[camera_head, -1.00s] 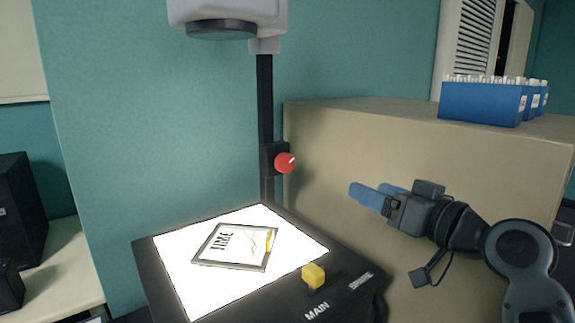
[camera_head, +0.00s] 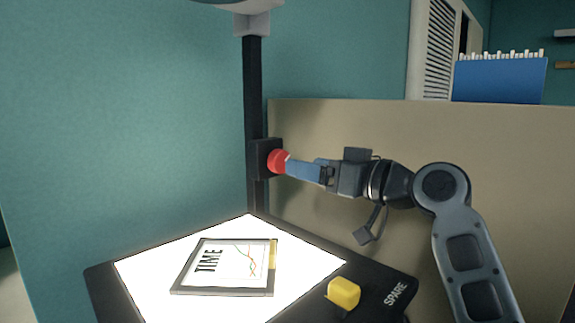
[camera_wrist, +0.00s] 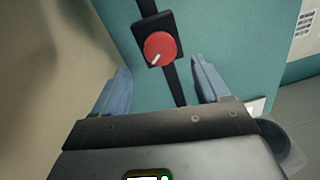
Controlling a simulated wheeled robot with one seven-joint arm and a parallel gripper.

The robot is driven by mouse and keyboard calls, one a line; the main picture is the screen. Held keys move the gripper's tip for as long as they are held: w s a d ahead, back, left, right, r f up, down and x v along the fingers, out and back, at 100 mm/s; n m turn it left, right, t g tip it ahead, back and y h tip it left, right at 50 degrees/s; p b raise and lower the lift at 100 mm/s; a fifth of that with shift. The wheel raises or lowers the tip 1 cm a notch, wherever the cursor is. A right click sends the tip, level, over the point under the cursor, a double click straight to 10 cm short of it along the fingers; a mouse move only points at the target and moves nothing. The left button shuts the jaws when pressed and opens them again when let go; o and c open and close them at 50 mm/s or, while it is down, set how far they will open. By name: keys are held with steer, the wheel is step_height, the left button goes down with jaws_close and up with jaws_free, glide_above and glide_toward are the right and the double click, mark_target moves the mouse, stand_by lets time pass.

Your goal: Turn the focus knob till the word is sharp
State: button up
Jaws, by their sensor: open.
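The red focus knob (camera_head: 278,161) sits on a black block on the dark post (camera_head: 253,90) of the overhead projector. In the wrist view the knob (camera_wrist: 160,48) shows a white pointer line toward its lower left. My gripper (camera_head: 290,168) is open, its blue fingers close to the knob in the head view. In the wrist view the knob lies ahead, between the two fingers' directions; contact cannot be told. A framed slide (camera_head: 225,266) with the word TIME and a line graph lies on the lit stage (camera_head: 140,270). No projected word is in view.
A yellow knob or switch (camera_head: 343,292) stands on the projector's front edge beside the label SPARE. A beige partition (camera_head: 420,130) stands behind my arm, with a blue box (camera_head: 500,80) beyond its top. The teal wall is behind the post.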

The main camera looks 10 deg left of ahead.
mark_target(284, 163)
steer(key=shift+p+x, duration=0.4)
steer(key=shift+x, duration=2.3)
steer(key=shift+c, duration=0.3)
steer(key=c, duration=1)
steer(key=m, duration=0.3)
steer(key=shift+p, duration=0.4)
steer(key=m, duration=0.2)
steer(key=shift+f+m+p, duration=0.1)
steer(key=shift+m+p, duration=0.2)
steer(key=shift+m, duration=0.1)
steer(key=o, duration=1.1)
steer(key=shift+c, duration=0.2)
steer(key=shift+d, duration=0.1)
